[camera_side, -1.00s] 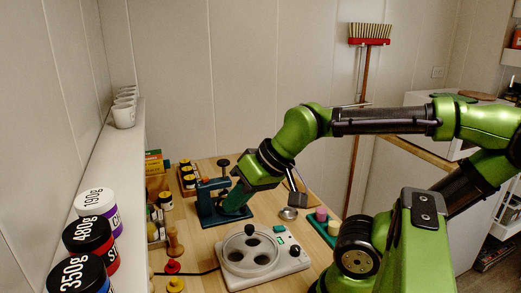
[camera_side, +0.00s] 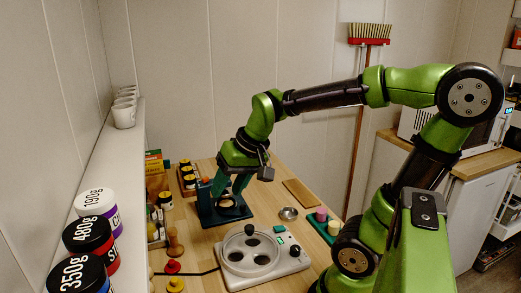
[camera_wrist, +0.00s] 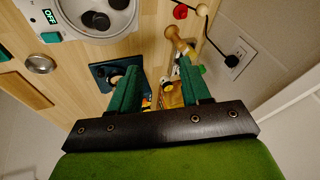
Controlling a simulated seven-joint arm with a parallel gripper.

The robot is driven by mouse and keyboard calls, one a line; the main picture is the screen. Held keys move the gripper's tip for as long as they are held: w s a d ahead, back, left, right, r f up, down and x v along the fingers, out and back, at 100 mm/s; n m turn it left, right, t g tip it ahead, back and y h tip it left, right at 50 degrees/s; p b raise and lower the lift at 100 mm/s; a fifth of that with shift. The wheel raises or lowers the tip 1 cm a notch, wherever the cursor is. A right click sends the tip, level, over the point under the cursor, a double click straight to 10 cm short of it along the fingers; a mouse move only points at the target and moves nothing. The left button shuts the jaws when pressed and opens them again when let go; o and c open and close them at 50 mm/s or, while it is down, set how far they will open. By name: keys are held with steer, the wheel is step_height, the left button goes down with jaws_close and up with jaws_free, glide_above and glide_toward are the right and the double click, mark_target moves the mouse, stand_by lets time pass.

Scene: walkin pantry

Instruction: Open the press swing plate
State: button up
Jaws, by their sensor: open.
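The dark blue press (camera_side: 221,216) stands on the wooden table in the side view, with its base flat and an upright post at its left. A round plate or ring (camera_side: 229,203) shows low in the press, but I cannot tell exactly how the swing plate sits. My gripper (camera_side: 228,193) points down over the press, its green fingers spread apart and hiding part of it. In the wrist view the open fingers (camera_wrist: 164,72) have nothing held between them, and part of the press (camera_wrist: 101,72) shows beside and behind one finger.
A wooden tamper (camera_side: 175,243) and several jars stand left.

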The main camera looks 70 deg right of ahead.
steer(key=w+d+f+m+g, duration=0.1)
steer(key=w+d+g, duration=0.1)
steer(key=w+d, duration=0.35)
steer(key=m+g, duration=0.2)
steer(key=g, duration=0.1)
glide_above(243, 206)
step_height(243, 206, down, 2)
steer(key=shift+h, duration=0.4)
step_height(243, 206, down, 16)
steer(key=shift+d+f, duration=0.1)
steer(key=shift+f, duration=0.15)
jaws_close()
